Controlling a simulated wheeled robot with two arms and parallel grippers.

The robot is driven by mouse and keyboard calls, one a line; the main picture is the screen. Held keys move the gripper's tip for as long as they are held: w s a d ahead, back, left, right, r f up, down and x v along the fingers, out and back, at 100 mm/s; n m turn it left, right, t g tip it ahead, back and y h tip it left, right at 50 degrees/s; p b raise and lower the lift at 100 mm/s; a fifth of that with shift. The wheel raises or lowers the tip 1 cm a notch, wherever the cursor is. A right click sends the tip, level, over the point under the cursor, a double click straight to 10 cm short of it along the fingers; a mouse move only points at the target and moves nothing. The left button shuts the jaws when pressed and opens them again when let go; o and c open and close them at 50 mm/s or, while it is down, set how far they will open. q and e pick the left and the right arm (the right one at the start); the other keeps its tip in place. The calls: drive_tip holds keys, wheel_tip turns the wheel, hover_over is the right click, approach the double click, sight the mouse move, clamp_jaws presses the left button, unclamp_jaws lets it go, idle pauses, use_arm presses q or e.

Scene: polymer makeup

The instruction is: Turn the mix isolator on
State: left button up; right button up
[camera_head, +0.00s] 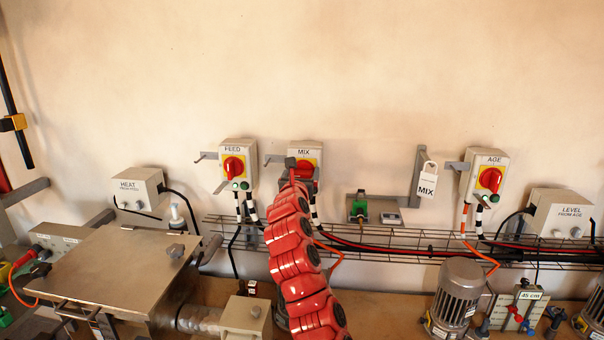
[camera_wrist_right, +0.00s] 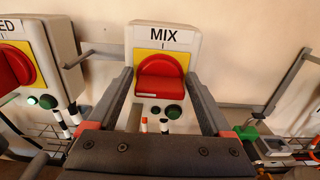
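The mix isolator (camera_head: 306,150) is a pale wall box labelled MIX, with a red rotary knob on a yellow plate. In the right wrist view the knob (camera_wrist_right: 160,76) faces the camera, below an "I" mark. Two small round indicators or buttons below it look dark. My right gripper (camera_head: 299,172) is in front of the box and hides part of the knob in the head view. In the right wrist view its fingers (camera_wrist_right: 159,80) are open, one on each side of the knob, with visible gaps. Contact is not visible. My left gripper is not in view.
The FEED isolator (camera_head: 238,165) is close on the left, with a lit indicator. A tag marked MIX (camera_head: 428,181) hangs right of the mix isolator, and the AGE isolator (camera_head: 486,175) is farther right. A wire cable tray (camera_head: 400,241) runs below the boxes.

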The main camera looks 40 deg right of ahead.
drive_tip(key=c, duration=1)
